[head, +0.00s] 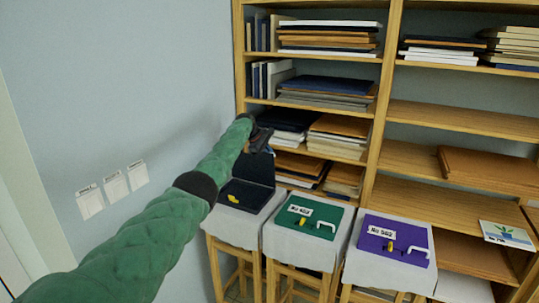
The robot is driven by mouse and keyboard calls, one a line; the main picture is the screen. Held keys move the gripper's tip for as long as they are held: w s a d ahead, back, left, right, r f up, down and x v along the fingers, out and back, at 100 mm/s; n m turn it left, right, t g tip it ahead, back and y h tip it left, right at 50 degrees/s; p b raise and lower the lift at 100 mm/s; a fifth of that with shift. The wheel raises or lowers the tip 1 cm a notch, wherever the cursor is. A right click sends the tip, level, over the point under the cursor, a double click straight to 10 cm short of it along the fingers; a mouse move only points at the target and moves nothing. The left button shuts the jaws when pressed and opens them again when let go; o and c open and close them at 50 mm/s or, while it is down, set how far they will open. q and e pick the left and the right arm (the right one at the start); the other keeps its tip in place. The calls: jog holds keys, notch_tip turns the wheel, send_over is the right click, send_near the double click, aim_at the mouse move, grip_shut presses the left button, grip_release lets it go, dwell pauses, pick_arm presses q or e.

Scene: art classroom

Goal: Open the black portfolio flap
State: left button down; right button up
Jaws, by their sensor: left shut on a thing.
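The black portfolio (246,196) lies on a cloth-covered stool at the left of a row of three. Its flap (257,168) stands raised at the back, so the dark inside shows. A small yellow piece (233,198) is at its front left. My left arm reaches in from the left, and my left gripper (261,139) is at the top edge of the flap, shut on it. The fingertips are small and partly hidden against the dark flap. My right gripper is out of view.
A green case (308,232) and a purple case (385,257), both shut, lie on stools to the right. A wooden shelf (381,95) with stacked boards stands close behind. A pale wall (130,70) is on the left.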

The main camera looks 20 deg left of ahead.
pick_arm(q)
jog(key=c, duration=1.8)
grip_release()
jog(key=shift+d+f, duration=0.1)
jog(key=shift+f, duration=0.2)
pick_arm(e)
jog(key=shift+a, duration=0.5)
